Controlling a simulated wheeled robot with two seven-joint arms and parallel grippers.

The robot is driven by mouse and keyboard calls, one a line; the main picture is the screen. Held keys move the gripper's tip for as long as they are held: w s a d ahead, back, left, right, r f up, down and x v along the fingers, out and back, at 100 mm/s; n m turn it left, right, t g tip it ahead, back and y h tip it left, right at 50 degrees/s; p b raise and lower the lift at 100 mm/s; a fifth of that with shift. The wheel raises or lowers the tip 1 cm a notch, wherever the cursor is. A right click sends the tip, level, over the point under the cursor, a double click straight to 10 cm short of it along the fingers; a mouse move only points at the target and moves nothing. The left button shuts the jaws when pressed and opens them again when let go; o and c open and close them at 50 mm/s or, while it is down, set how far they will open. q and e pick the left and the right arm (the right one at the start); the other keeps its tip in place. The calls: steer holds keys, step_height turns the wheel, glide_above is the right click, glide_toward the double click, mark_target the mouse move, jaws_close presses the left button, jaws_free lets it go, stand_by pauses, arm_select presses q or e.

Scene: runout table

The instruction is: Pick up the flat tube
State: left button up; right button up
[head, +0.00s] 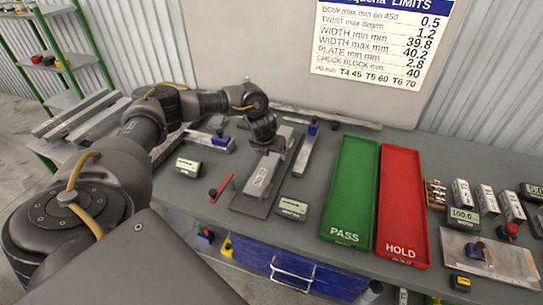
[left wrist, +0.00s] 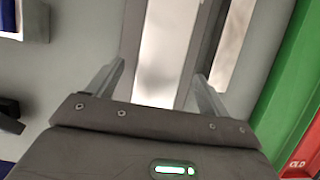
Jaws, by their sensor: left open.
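The flat tube (head: 261,177) looks like a pale metal bar lying lengthwise on a dark plate (head: 247,206) on the grey table. My left gripper (head: 272,150) is over the far part of this bar, pointing down, and hides some of it. In the left wrist view the left gripper (left wrist: 160,72) is open, with one finger on each side of a pale bar (left wrist: 164,50). No contact shows, and the height of the fingers above the bar is hard to tell. My right gripper is not in view.
Another long metal bar (head: 305,157) with a blue block (head: 313,129) lies just right. The green PASS tray (head: 350,190) and red HOLD tray (head: 403,205) are farther right. Small displays (head: 292,208) (head: 188,166) and a red-handled tool (head: 222,187) lie near the plate.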

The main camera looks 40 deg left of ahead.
arm_select(q)
steer(key=shift+x, duration=1.05)
steer(key=shift+s, duration=0.1)
steer(key=shift+r, duration=0.1)
steer(key=shift+c, duration=1.4)
steer(key=shift+a, duration=0.1)
steer(key=c, duration=1.2)
